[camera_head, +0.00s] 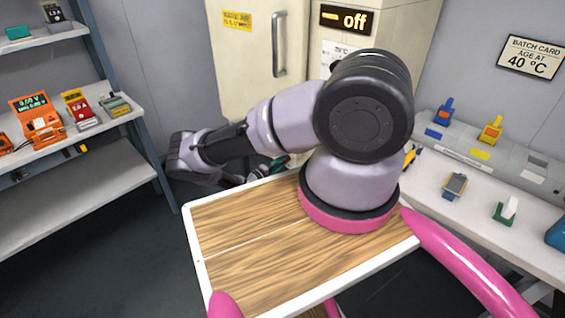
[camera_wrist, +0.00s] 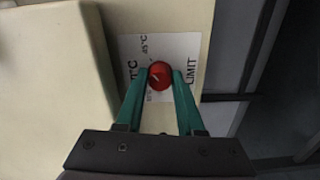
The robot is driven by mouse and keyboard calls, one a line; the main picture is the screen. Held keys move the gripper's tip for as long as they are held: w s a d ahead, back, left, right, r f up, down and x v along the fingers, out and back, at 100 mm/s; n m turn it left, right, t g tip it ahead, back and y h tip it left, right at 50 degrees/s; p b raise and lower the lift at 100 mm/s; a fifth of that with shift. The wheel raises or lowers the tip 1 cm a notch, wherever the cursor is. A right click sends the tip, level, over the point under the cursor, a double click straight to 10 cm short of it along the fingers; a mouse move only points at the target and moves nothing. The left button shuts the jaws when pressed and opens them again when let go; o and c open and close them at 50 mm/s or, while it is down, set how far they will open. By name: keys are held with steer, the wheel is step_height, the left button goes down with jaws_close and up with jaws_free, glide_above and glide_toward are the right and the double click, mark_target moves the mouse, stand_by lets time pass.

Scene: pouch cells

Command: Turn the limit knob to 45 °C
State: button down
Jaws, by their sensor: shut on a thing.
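The limit knob (camera_wrist: 160,75) is a red round knob with a pale pointer mark, on a white label plate (camera_wrist: 185,48) in the wrist view. The plate carries the word LIMIT and temperature marks, one reading 45 °C; the others are partly hidden or too small to read. The pointer's exact setting cannot be told. My gripper (camera_wrist: 160,80) has its two green fingers closed on the knob's sides. In the head view my arm hides the knob, and the fingers are mostly hidden low in front of the cabinet (camera_head: 238,70).
A batch card (camera_head: 530,57) on the wall reads 40 °C. Shelves with instruments (camera_head: 42,118) stand at left; a bench with tools (camera_head: 470,185) stands at right.

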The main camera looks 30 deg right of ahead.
steer(key=shift+a+m, duration=0.1)
steer(key=shift+m, duration=0.6)
steer(key=c, duration=0.5)
jaws_free()
steer(key=v, duration=1)
steer(key=shift+s+a, duration=0.15)
steer(key=shift+a, duration=0.2)
